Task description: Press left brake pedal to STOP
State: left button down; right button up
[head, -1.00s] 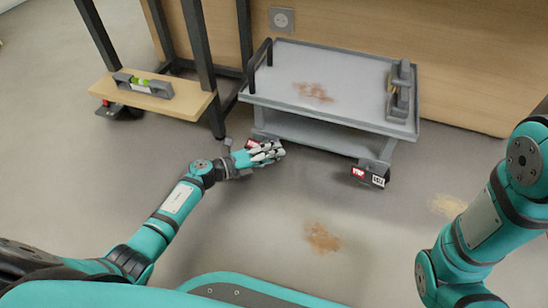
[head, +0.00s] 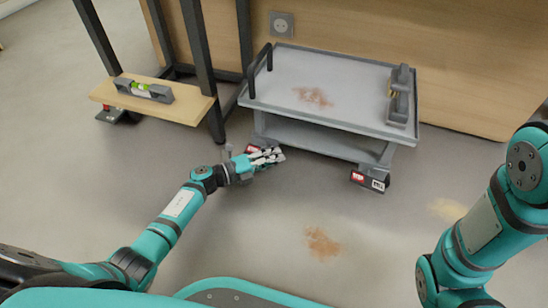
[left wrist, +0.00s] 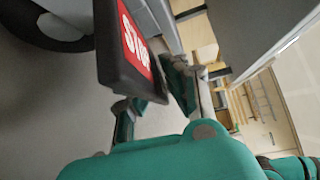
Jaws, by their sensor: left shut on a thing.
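The left brake pedal (head: 253,149) is a dark block with a red label at the cart's lower left in the head view. In the left wrist view the pedal (left wrist: 138,45) is large, with a white STOP on red. My left gripper (head: 266,158) is at this pedal, low over the floor, and hides part of it. In the left wrist view its fingers (left wrist: 150,100) are closed on the pedal's lower end. My right arm comes in at the right, but its gripper is out of the picture.
The grey cart (head: 345,108) stands against the wooden cabinet (head: 460,90). A second pedal (head: 370,180) with a red label is at its lower right. A wooden shelf (head: 190,110) holding a spirit level (head: 143,90) is left of the cart. The floor in front is clear, with brown stains (head: 322,242).

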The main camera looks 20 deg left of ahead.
pick_arm(q)
jog(key=r+n+t+h, duration=0.1)
jog(key=n+t, duration=0.1)
jog(key=n, duration=0.1)
jog(key=shift+r+h, duration=0.15)
jog(key=shift+h, duration=0.25)
jog(key=c, duration=1.4)
grip_release()
jog(key=shift+c, duration=0.2)
jog(key=shift+a, duration=0.1)
jog(key=v, duration=1.2)
